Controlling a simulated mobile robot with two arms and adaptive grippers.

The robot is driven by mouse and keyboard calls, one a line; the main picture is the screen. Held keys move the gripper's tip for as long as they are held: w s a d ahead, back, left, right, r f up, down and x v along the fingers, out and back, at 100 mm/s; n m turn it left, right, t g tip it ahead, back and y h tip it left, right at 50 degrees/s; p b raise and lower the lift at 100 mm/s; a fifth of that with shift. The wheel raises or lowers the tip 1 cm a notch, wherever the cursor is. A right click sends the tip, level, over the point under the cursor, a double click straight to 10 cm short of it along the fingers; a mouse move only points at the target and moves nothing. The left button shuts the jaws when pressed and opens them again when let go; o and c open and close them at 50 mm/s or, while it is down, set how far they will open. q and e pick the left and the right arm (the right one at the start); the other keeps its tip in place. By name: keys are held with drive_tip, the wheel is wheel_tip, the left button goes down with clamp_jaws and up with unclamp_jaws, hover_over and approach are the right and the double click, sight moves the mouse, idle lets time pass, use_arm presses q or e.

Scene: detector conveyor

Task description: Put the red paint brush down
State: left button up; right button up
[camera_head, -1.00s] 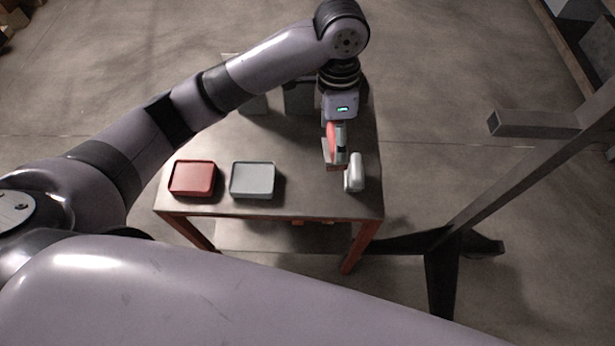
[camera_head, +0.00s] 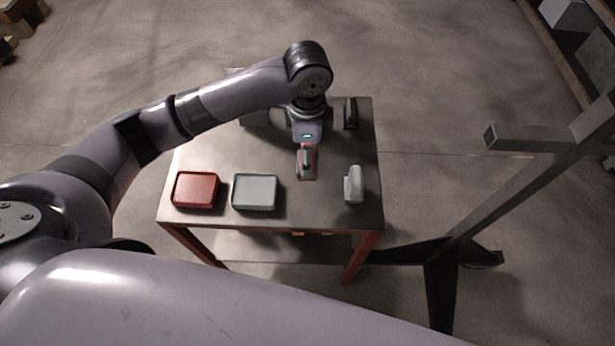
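My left gripper (camera_head: 307,166) hangs over the middle of the table, right of the grey tray. It looks shut on the red paint brush (camera_head: 314,153), of which only a narrow red part shows; the gripper hides the rest. I cannot tell whether the brush touches the table top. My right gripper is not in view.
The dark table (camera_head: 310,212) has red legs. A red tray (camera_head: 195,204) and a grey tray (camera_head: 255,207) stand at its front left. A pale grey object (camera_head: 354,187) stands at the right, and a dark item (camera_head: 350,114) at the back right. A metal frame (camera_head: 530,190) is beside the table.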

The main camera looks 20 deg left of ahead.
use_arm(q)
wheel_tip(320, 180, down, 8)
drive_tip(key=shift+r+p, duration=0.1)
drive_tip(key=shift+p, duration=0.4)
wheel_tip(320, 180, down, 4)
drive_tip(key=shift+r+p, duration=0.15)
drive_tip(key=shift+p, duration=0.8)
drive_tip(key=shift+f, duration=0.2)
drive_tip(key=o, duration=1)
